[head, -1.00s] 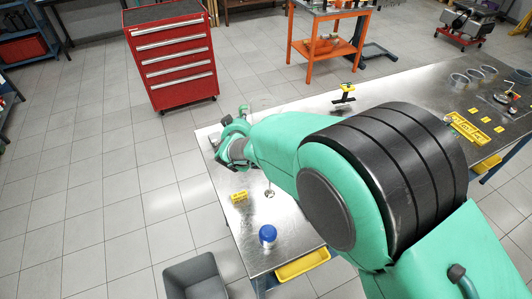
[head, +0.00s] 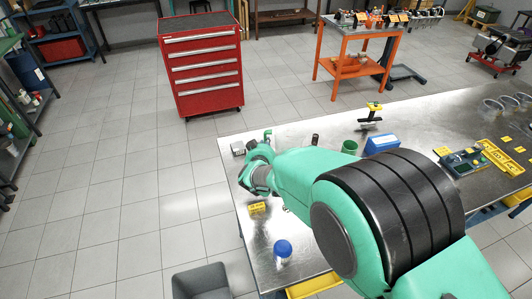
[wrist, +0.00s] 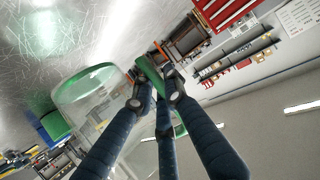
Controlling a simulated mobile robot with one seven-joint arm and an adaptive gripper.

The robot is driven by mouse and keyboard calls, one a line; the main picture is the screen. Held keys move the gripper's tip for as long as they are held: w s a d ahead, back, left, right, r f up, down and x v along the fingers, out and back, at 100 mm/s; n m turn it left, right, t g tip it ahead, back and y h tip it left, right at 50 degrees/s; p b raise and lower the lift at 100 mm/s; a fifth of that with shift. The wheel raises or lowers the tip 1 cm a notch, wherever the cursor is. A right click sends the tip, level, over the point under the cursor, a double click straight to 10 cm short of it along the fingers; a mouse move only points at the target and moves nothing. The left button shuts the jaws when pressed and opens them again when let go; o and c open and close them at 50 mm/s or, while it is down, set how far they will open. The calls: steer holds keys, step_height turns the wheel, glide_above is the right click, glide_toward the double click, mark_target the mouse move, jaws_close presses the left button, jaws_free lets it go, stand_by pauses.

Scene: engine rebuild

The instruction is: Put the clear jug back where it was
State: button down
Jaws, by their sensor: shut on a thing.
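The clear jug (wrist: 85,98), with a green rim and green handle, fills the left middle of the wrist view and looks tilted there. My gripper (wrist: 155,98) is shut on it, with dark fingers around the green handle (wrist: 150,74). The metal bench top lies behind the jug in that view. In the head view my arm reaches over the bench's left end, and its end covers most of the gripper and jug. I cannot tell the jug's height above the bench.
The metal bench (head: 318,225) holds a blue-capped jar (head: 283,250), a yellow block (head: 258,207), a green cup (head: 350,147), a blue box (head: 383,144) and a yellow-black stand (head: 371,116). A grey bin (head: 202,282) stands at its near left. A red drawer cabinet (head: 200,70) stands beyond.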

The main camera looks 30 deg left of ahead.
stand_by(0.3)
steer(key=shift+f+b, duration=0.45)
steer(key=shift+f, duration=1.4)
steer(key=c, duration=1.8)
jaws_free()
steer(key=shift+f, duration=0.15)
steer(key=shift+o, duration=0.2)
steer(key=shift+s+d+r, duration=0.1)
steer(key=shift+s+r, duration=0.3)
steer(key=p+v, duration=0.2)
steer(key=v, duration=0.9)
